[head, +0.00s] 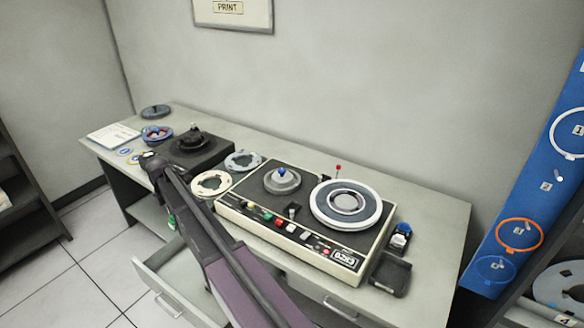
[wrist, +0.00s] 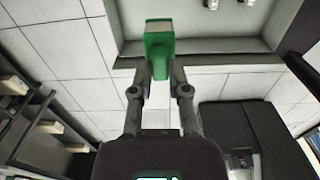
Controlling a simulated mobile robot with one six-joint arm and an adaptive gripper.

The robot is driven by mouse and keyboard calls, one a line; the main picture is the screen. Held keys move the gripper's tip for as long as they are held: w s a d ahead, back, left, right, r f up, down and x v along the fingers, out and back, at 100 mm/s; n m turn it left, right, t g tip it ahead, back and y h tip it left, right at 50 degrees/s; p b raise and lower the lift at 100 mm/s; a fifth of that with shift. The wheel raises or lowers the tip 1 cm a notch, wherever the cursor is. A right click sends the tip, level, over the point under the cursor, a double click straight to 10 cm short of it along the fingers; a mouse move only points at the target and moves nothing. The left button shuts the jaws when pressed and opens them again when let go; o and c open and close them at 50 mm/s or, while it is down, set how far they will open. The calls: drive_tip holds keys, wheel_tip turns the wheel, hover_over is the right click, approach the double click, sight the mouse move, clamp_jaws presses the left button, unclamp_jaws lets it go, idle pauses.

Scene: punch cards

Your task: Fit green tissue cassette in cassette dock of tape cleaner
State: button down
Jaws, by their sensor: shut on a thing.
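My gripper (wrist: 160,72) is shut on the green tissue cassette (wrist: 159,42), a green block with a pale top, held between the fingertips in the wrist view. In the head view a small patch of green (head: 171,223) shows beside my arm, low in front of the desk; my gripper is mostly hidden there. A large reel machine (head: 235,218) with coloured buttons, a white-rimmed reel and a blue-topped hub stands on the desk. It may be the tape cleaner; no cassette dock is clearly visible to me.
An open drawer (head: 150,272) juts from the desk front, below my arm. A black unit with a knob (head: 205,155) stands further left on the desk. Loose reels (head: 242,160) lie between the machines. A black tray (head: 391,275) and a blue-and-white item (head: 401,236) are at right.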

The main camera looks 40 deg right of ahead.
wheel_tip(320, 180, up, 13)
drive_tip(key=p, duration=1.1)
drive_tip(key=shift+p, duration=0.4)
drive_tip(key=shift+d, duration=0.15)
